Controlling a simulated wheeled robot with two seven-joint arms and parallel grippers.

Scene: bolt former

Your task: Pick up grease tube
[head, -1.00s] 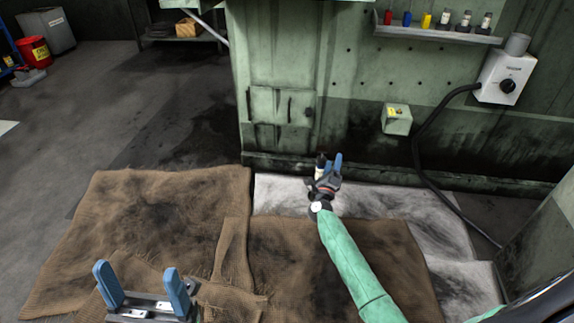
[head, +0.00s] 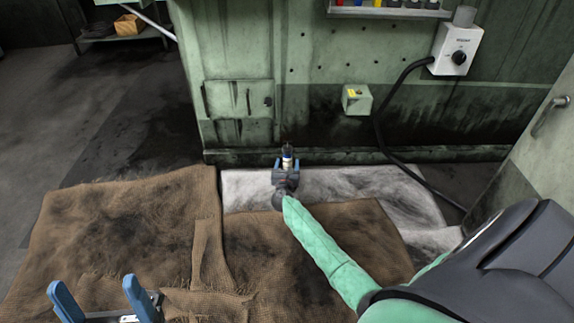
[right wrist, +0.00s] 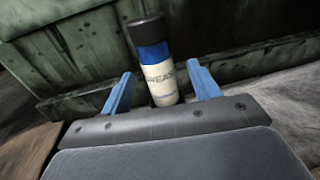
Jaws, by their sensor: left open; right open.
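The grease tube (right wrist: 156,62) stands between the fingers of my right gripper (right wrist: 162,92) in the right wrist view. It has a dark cap, a blue band and a cream label with letters on it. The fingers are open, with a gap on each side of the tube. In the head view the tube (head: 288,160) shows just beyond my right gripper (head: 286,165), over the whitish mat near the machine's foot. Its base is hidden by the gripper. My left gripper (head: 97,295) is open and empty at the lower left, over the brown sacking.
The green machine wall (head: 310,110) rises behind the tube. A small box (head: 356,99) and a switch box (head: 456,50) with a black cable are on it. Brown sacking (head: 120,225) and a whitish mat (head: 400,190) cover the floor. Bare floor lies at the left.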

